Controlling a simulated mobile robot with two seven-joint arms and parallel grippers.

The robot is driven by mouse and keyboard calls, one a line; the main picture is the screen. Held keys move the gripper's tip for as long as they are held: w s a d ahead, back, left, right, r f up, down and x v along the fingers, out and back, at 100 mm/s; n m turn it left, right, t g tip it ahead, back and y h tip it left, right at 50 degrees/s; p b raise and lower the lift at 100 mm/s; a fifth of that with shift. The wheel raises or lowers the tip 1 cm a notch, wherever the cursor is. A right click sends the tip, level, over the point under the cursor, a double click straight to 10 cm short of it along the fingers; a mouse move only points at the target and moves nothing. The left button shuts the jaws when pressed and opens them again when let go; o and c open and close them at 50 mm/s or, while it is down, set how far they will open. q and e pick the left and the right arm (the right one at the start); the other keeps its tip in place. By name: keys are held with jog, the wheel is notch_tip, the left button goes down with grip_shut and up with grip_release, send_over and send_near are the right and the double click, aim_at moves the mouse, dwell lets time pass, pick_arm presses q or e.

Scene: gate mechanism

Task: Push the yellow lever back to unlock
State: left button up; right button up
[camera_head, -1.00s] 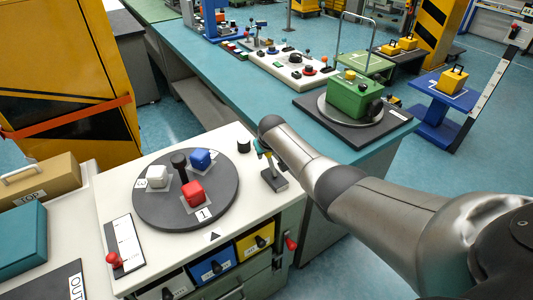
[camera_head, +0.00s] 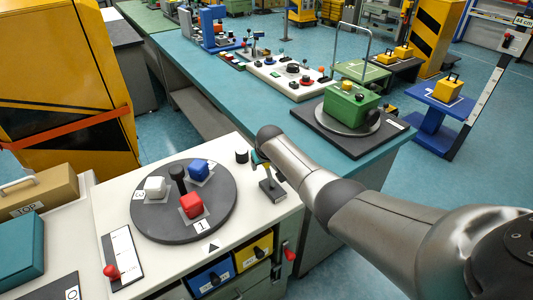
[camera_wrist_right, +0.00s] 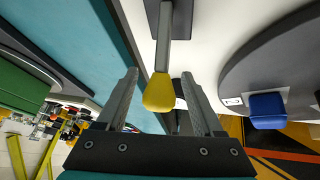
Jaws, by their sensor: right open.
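The yellow lever has a grey stem on a dark base plate (camera_head: 272,190) at the right edge of the white console in the head view. In the wrist view its yellow knob (camera_wrist_right: 160,93) lies between the two fingers of my right gripper (camera_wrist_right: 161,78), with a gap on each side. The gripper is open and holds nothing. In the head view the end of my right arm covers most of this gripper and the top of the lever. My left gripper does not show.
A dark round disc (camera_head: 150,222) with white, blue and red cubes and a black post lies left of the lever. A black knob (camera_head: 242,156) stands just behind it. A red-handled slider (camera_head: 111,270) is at the front left. The teal bench (camera_head: 230,80) runs behind.

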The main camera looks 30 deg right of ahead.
jog(key=p+v, duration=0.5)
jog(key=v, duration=0.9)
jog(key=shift+s+r, duration=0.15)
jog(key=shift+r, duration=0.1)
